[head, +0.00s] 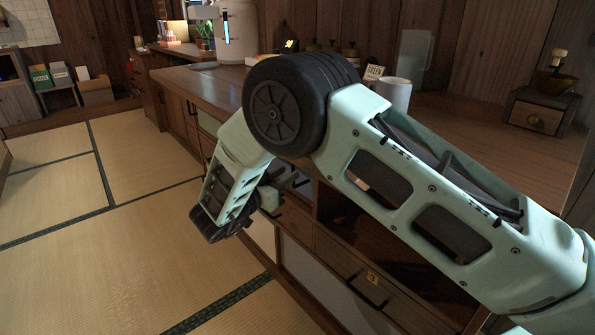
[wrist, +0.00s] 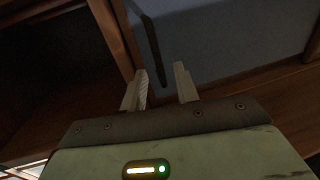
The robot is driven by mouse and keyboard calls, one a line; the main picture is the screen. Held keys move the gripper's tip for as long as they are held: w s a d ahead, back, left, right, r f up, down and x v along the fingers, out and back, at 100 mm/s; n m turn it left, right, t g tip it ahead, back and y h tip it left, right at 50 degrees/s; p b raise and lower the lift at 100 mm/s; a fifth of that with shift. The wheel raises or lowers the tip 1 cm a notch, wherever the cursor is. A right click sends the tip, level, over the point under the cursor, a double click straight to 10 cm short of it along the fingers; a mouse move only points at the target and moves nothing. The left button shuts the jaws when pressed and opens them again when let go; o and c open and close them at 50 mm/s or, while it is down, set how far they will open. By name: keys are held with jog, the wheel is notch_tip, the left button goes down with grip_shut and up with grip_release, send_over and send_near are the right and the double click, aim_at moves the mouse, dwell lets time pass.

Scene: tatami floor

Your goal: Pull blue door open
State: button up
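The blue door (wrist: 225,40) fills the upper right of the wrist view.
A dark open compartment (wrist: 60,75) lies left of the door in the wrist view. The wooden counter (head: 465,110) carries a white mug (head: 394,93) and a small drawer box (head: 540,108). Open tatami (head: 90,260) lies left.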

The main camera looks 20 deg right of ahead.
jog(key=b+x, duration=0.1)
jog(key=x, duration=0.4)
jog(key=shift+w+d, duration=0.2)
jog(key=shift+d, duration=0.1)
grip_shut()
